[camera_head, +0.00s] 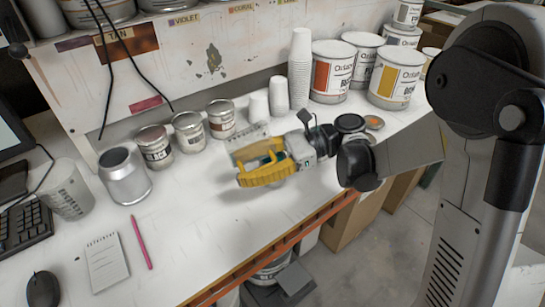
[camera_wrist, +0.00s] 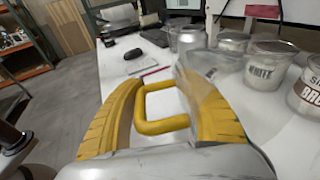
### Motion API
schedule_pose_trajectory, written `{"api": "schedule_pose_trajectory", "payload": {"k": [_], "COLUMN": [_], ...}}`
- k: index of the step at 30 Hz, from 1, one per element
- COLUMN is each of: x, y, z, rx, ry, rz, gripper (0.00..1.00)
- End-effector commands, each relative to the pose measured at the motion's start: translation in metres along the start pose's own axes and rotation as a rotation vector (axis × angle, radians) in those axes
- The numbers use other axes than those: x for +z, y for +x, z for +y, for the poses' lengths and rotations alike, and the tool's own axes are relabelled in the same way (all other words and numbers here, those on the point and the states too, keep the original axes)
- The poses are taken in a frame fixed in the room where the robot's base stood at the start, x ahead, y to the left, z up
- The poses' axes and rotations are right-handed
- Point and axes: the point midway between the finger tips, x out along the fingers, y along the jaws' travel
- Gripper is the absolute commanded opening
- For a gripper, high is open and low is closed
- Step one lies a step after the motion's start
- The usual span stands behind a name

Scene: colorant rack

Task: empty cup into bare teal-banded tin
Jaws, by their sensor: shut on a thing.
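My gripper (camera_head: 256,174), with yellow ribbed fingers, is over the middle of the bench. It also shows in the wrist view (camera_wrist: 160,105). It is shut on a clear cup (camera_head: 246,140), which sticks out on the far side of the fingers in the head view. The cup also shows between and beyond the fingers in the wrist view (camera_wrist: 203,72) and looks see-through, with no contents visible. A plain silver tin (camera_head: 125,178) stands upright on the bench, left of my gripper and apart from it. I cannot make out a teal band on it.
Several small labelled tins (camera_head: 188,131) stand along the back wall. White paper-cup stacks (camera_head: 300,70) and large paint tins (camera_head: 332,75) stand at back right. A measuring jug (camera_head: 66,190), notepad (camera_head: 106,262), pink pen (camera_head: 141,242) and mouse (camera_head: 43,289) are at left. The front middle is clear.

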Motion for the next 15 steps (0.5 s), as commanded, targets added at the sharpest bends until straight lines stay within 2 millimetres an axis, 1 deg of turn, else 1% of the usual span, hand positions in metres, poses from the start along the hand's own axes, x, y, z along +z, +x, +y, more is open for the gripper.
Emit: {"api": "schedule_pose_trajectory", "payload": {"k": [15], "x": [0.0003], "y": [-0.0009], "z": [-0.0001], "rx": [0.000], "ry": [0.003], "rz": [-0.023], "gripper": [0.01]}}
